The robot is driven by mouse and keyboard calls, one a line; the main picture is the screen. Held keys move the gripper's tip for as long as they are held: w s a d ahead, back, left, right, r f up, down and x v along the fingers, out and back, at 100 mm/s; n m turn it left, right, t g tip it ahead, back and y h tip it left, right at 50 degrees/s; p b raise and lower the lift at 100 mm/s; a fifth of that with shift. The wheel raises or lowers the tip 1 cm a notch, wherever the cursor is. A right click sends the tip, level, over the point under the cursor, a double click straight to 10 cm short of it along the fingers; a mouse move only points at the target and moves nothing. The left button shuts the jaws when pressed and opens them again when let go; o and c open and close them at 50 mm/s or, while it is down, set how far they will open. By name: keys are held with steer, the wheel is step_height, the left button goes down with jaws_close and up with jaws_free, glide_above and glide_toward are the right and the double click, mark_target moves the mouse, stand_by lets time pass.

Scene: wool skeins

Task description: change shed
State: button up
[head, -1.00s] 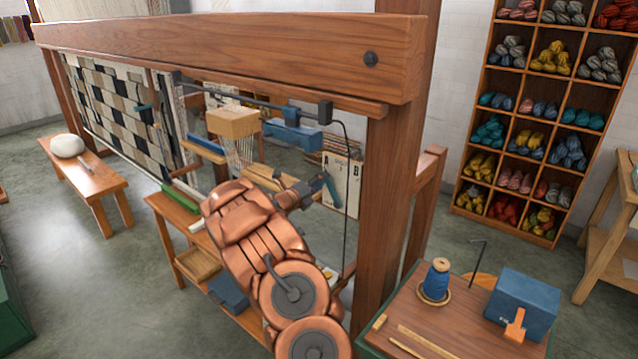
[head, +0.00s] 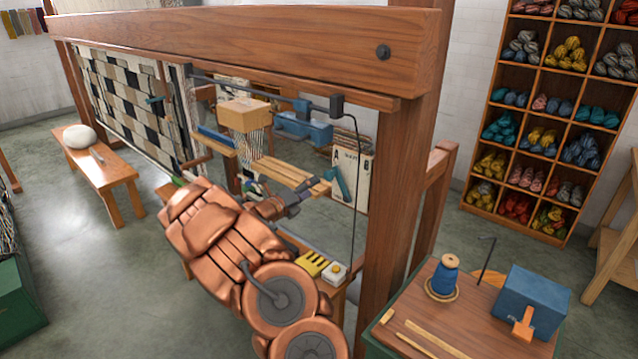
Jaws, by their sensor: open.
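The wooden loom (head: 240,48) fills the middle of the head view, with a black, grey and cream checked cloth (head: 120,105) at its left. A board marked A and B (head: 362,170) stands inside the right end of the frame. A teal lever-like bar (head: 341,184) slants in front of the board's left side, nearer A. My gripper (head: 299,203) is open, left of and below the teal bar, and appears apart from it. Its fingers are small and dark, so any contact with nearby parts is hard to judge. My copper arm hides part of the loom behind it.
A yellow-and-black striped pad (head: 312,263) and a small white box (head: 335,272) sit low at the loom's right. The thick right post (head: 395,180) stands close to my arm. A side table (head: 440,310) holds a blue spool (head: 445,275) and a blue box (head: 528,300).

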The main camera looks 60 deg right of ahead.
steer(key=shift+w+a, duration=0.25)
steer(key=shift+a, duration=0.9)
steer(key=s+a+r+m+g+y, duration=0.2)
steer(key=s+a+r+m+y, duration=0.15)
steer(key=s+a+m, duration=0.35)
steer(key=s+a+r+m+g+y, duration=0.2)
steer(key=s+a+r+m, duration=0.35)
steer(key=a+m, duration=0.35)
steer(key=s+a+f+m+t+y, duration=0.2)
steer(key=s+a+m+y, duration=0.1)
steer(key=a, duration=0.9)
steer(key=s+a+f+m+t+y, duration=0.1)
steer(key=s+a+m+y, duration=0.3)
steer(key=a, duration=0.9)
steer(key=s+a+f+m+t+y, duration=0.2)
steer(key=s+a+f+m+y, duration=0.2)
steer(key=a, duration=0.9)
steer(key=shift+a+m+t+y, duration=0.3)
steer(key=shift+m+y, duration=0.1)
steer(key=shift+y, duration=0.15)
